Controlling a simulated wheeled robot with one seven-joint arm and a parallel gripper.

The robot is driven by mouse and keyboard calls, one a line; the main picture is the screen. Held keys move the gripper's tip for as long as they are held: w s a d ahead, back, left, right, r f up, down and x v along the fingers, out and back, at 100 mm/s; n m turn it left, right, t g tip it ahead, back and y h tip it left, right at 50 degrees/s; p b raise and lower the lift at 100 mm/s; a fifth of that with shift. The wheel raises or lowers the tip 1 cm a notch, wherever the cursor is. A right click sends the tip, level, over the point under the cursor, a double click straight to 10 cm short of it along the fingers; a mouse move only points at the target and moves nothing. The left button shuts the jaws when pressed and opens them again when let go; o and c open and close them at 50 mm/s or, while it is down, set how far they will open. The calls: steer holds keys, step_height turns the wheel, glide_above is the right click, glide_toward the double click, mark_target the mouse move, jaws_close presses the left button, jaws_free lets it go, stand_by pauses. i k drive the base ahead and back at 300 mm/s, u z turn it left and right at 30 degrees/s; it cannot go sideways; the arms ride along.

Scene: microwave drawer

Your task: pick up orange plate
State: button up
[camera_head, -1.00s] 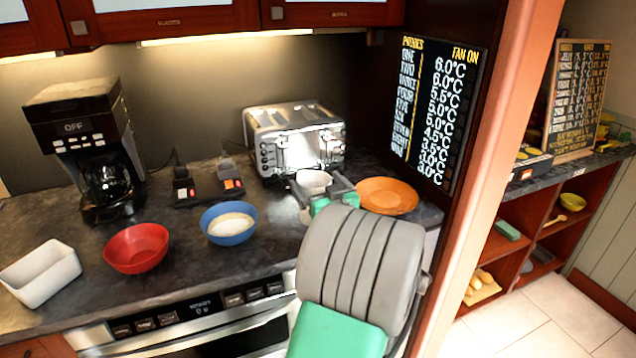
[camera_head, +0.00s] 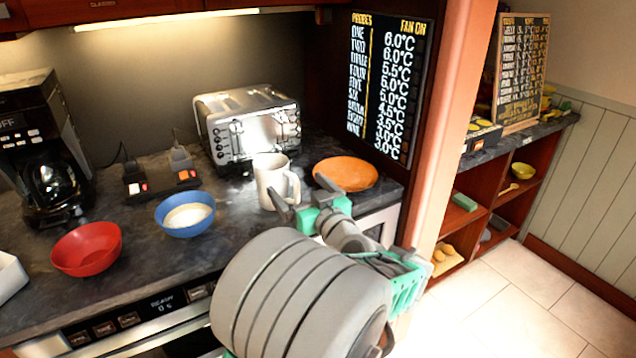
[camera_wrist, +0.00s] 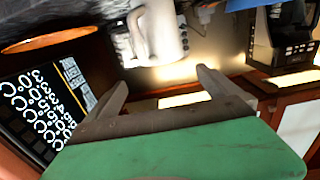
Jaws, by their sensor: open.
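The orange plate (camera_head: 348,173) lies on the dark counter, right of the toaster and close to the counter's right end. It also shows at the upper left of the wrist view (camera_wrist: 45,40), seen nearly edge-on. My gripper (camera_head: 303,194) is open and empty, in front of the plate and slightly left of it in the head view. Its two fingers point toward the back of the counter, apart from each other. In the wrist view the fingers (camera_wrist: 162,82) have nothing between them, and the plate is outside them to the left.
A white mug (camera_head: 270,184) stands just left of the plate, close to my left finger in the picture. The toaster (camera_head: 247,128) is behind it. A blue bowl (camera_head: 185,230) and a red bowl (camera_head: 87,262) stand further left.

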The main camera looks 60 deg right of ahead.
mark_target(351, 174)
steer(key=z, duration=2.15)
